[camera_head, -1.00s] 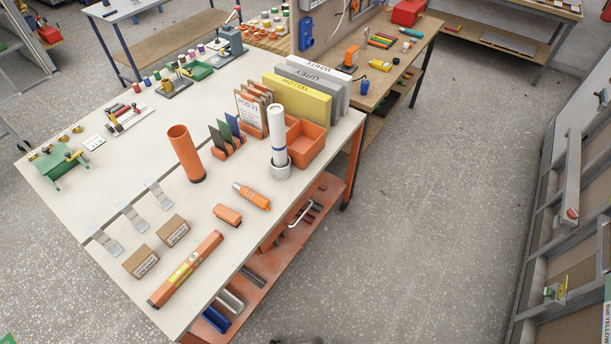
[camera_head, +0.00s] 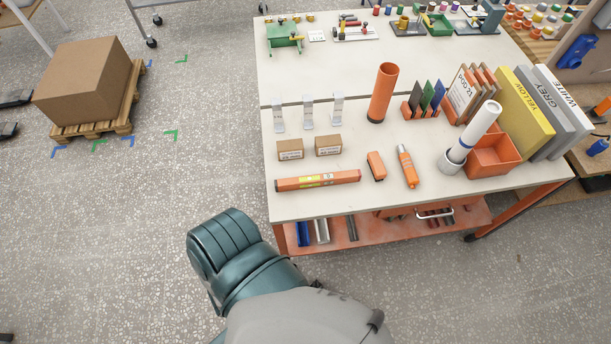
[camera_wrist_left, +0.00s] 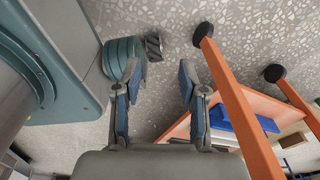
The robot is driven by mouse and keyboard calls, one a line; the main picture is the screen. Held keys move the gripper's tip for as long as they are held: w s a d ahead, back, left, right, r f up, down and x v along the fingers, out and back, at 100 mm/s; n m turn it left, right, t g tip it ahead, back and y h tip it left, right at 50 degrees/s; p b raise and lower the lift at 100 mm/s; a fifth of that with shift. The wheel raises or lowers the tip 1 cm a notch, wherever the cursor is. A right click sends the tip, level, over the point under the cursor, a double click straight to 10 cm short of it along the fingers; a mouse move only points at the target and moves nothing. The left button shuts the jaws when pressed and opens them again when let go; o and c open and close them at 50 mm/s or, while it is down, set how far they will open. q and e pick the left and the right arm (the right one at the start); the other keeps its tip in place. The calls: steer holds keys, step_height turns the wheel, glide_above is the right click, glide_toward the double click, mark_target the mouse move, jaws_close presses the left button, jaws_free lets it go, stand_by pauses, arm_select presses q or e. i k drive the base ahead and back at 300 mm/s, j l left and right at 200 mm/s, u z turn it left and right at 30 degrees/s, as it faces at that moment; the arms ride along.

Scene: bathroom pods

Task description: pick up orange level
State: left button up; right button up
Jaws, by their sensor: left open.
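The orange level (camera_head: 318,181) is a long orange bar with yellow-green vials. It lies flat near the front left edge of the white-topped table (camera_head: 360,199) in the head view. My left gripper (camera_wrist_left: 157,76) is open and empty in the left wrist view, with its two fingers wide apart over the speckled floor. In the head view a teal and grey part of my arm rises from the bottom, in front of the table and apart from the level; no fingers show there. The level is not visible in the wrist view. My right gripper is in neither view.
Two small cardboard boxes (camera_head: 290,149) sit just behind the level. A small orange block (camera_head: 376,166) and an orange tool (camera_head: 407,166) lie to its right. The table's orange leg (camera_wrist_left: 240,105) stands right of my gripper. Floor left of the table is clear up to a pallet (camera_head: 124,113).

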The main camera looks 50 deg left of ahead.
mark_target(350, 176)
steer(key=u, duration=0.45)
steer(key=j+u, duration=0.15)
steer(key=u, duration=0.3)
steer(key=i+u, duration=0.1)
steer(key=u, duration=0.35)
